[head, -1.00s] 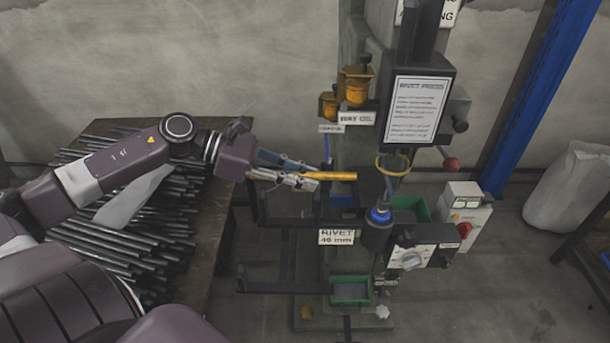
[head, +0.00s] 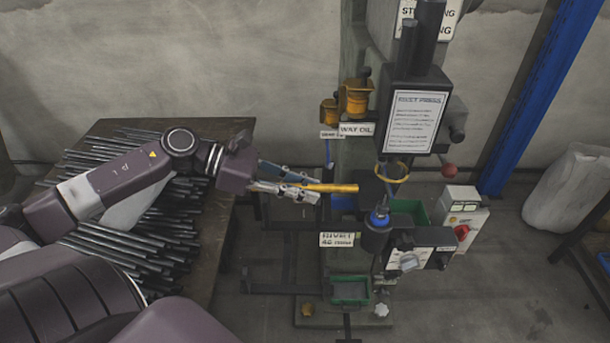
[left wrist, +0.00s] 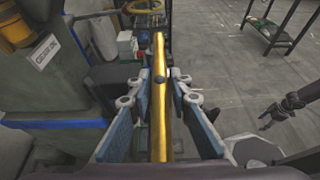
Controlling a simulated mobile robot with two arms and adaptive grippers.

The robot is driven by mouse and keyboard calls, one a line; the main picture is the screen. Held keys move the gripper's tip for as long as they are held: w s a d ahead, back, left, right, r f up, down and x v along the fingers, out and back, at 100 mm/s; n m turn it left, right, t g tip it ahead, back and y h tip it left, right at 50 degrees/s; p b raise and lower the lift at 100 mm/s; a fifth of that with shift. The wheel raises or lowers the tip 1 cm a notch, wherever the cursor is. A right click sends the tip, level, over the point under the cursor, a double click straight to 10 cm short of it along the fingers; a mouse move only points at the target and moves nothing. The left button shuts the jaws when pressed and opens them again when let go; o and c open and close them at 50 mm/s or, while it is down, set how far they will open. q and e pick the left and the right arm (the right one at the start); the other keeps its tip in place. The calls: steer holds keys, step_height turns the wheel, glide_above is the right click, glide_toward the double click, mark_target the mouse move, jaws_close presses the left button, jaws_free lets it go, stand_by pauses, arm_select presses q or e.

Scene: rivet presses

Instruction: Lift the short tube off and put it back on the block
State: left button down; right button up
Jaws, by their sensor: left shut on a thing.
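The short tube, a yellow rod (head: 335,188), is held roughly level by my left gripper (head: 303,190). In the left wrist view the tube (left wrist: 159,65) runs forward between the two blue-padded fingers (left wrist: 160,100), with a small dark spot on its top. My left gripper is shut on it. In the head view the tube's right end is close to a dark block (head: 370,190) on the press. I cannot tell whether the two touch.
The press (head: 412,120) stands right of the gripper, with a yellow ring (head: 393,178), a green bin (head: 350,289) and a switch box (head: 463,222). A bench with many dark rods (head: 130,235) lies under my left arm. Orange oil cups (head: 355,97) stand behind.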

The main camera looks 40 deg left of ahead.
arm_select(q)
steer(key=s+d+p, duration=0.7)
steer(key=s+p, duration=0.1)
steer(key=s, duration=0.2)
steer(key=shift+s, duration=0.25)
stand_by(0.6)
steer(key=shift+d, duration=0.1)
